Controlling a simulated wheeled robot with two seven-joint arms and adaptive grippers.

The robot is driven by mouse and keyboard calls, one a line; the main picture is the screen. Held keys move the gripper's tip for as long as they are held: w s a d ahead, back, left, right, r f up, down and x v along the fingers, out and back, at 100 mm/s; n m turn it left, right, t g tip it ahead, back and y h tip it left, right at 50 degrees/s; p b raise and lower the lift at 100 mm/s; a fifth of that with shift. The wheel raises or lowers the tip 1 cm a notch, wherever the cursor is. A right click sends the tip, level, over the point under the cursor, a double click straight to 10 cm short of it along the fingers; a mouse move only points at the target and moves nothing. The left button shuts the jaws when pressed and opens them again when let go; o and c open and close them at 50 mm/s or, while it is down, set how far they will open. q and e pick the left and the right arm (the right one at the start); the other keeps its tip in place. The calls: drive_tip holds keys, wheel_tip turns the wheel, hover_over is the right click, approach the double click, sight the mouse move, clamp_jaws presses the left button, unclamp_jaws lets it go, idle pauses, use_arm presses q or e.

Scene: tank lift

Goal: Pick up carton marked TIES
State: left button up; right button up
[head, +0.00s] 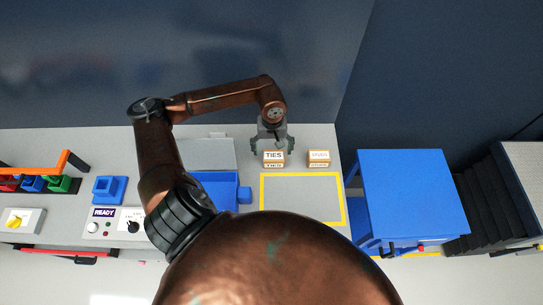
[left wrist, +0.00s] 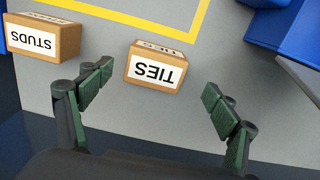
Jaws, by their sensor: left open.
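The carton marked TIES (head: 273,159) is a small tan box with a white label, standing on the grey table near its back edge. In the left wrist view the TIES carton (left wrist: 157,67) sits upside down in the picture, ahead of the fingertips and roughly centred between them. My left gripper (head: 272,148) is open and empty, its fingers apart behind and to either side of the carton. In the left wrist view the left gripper's green-padded fingers (left wrist: 152,92) are spread wide, with no visible contact with the carton. My right gripper is not in view.
A STUDS carton (head: 318,158) stands just right of TIES. A yellow-outlined area (head: 302,199) in front is empty where visible. A blue bin (head: 213,190) is to the left. A large blue box (head: 408,190) stands right of the table. A READY panel (head: 112,226) is front left.

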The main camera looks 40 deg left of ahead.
sight(274, 156)
use_arm(q)
wheel_tip(274, 156, down, 3)
drive_tip(key=shift+w+r, duration=0.15)
drive_tip(key=f, duration=0.1)
drive_tip(key=f+p, duration=0.1)
drive_tip(key=f, duration=0.1)
drive_tip(key=f+p, duration=0.1)
drive_tip(key=shift+w+f, duration=0.15)
drive_tip(key=shift+w, duration=0.15)
drive_tip(key=shift+f, duration=0.5)
drive_tip(key=c, duration=1.3)
drive_tip(key=shift+c, duration=0.2)
drive_tip(key=shift+r, duration=0.1)
